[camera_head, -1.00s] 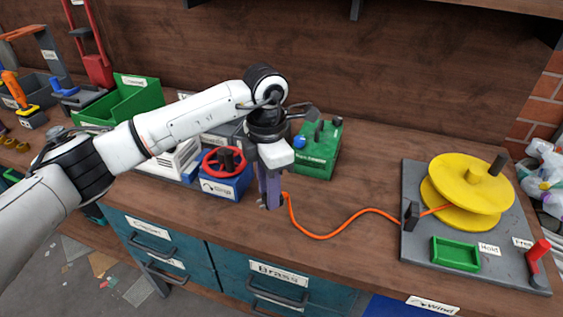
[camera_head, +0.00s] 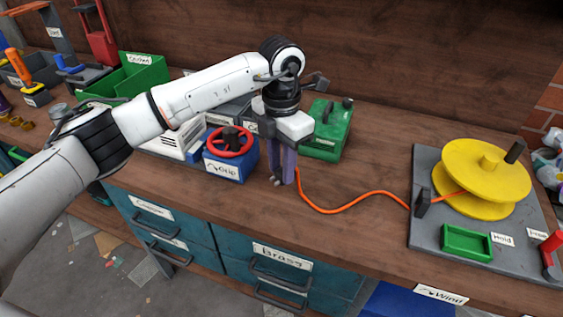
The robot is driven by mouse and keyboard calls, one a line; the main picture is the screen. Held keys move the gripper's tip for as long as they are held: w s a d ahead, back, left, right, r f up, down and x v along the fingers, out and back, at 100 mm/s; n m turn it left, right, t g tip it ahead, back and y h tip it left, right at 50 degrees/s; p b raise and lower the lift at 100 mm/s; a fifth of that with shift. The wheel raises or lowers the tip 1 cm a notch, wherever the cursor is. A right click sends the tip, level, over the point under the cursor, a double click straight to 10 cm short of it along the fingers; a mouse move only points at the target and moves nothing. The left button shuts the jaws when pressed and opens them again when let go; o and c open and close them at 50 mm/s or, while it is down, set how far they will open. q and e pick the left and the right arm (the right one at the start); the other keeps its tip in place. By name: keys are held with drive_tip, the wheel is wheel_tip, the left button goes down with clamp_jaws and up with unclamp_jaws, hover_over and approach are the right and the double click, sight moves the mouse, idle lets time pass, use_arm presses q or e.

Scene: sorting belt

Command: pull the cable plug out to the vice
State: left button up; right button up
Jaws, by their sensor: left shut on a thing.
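My left gripper (camera_head: 284,180) points down over the bench, just right of the blue vice (camera_head: 230,168) with a red handwheel and a label that seems to read "Grip". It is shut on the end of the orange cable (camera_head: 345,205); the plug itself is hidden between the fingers. The cable runs right in a loose wave along the bench, past a dark upright guide (camera_head: 423,203), to the yellow reel (camera_head: 487,165). The gripper is apart from the vice. My right gripper is not in view.
The reel stands on a grey board (camera_head: 425,235) with a green tray (camera_head: 467,243) and a red-handled lever (camera_head: 551,247). A green box (camera_head: 330,130) is close behind the gripper. Blue drawers (camera_head: 170,235) are below the front edge. Bench around the cable is clear.

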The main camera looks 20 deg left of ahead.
use_arm(q)
drive_tip(key=shift+f+b, duration=0.8)
drive_tip(key=shift+f, duration=0.65)
drive_tip(key=shift+f+b, duration=0.65)
drive_tip(key=shift+f, duration=0.35)
drive_tip(key=shift+f+b, duration=0.45)
drive_tip(key=shift+f, duration=0.25)
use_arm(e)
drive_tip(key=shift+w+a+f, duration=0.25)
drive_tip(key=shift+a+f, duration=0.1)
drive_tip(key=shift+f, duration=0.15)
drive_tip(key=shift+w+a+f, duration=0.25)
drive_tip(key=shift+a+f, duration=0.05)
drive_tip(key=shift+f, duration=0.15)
use_arm(q)
drive_tip(key=o, duration=1.2)
drive_tip(key=shift+o, duration=0.2)
